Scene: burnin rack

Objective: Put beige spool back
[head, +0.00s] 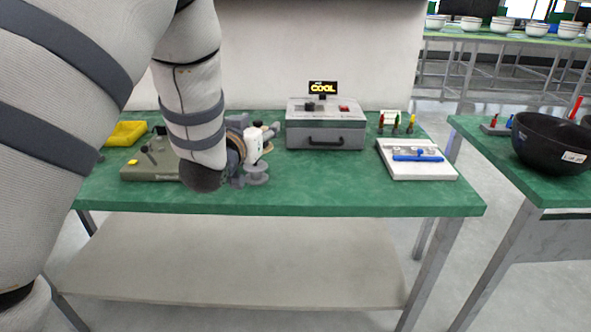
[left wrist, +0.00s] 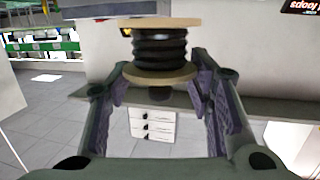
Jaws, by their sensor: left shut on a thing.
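The beige spool (left wrist: 164,50) shows in the left wrist view, with round beige flanges and a black winding between them. It sits upright in the picture between the two fingers of my left gripper (left wrist: 158,80), which is shut on it. In the head view my left arm reaches down over the left part of the green table and hides most of the gripper. A tan and dark round edge beside the arm may be the spool, but I cannot tell. My right gripper is not in view.
The green table (head: 330,196) holds a grey oven-like box (head: 325,133) with a "COOL" sign (head: 322,87), a white tray with a blue tool (head: 418,157), a yellow bin (head: 126,133) and a grey-green device (head: 150,165). A black bowl (head: 553,142) stands on the right table.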

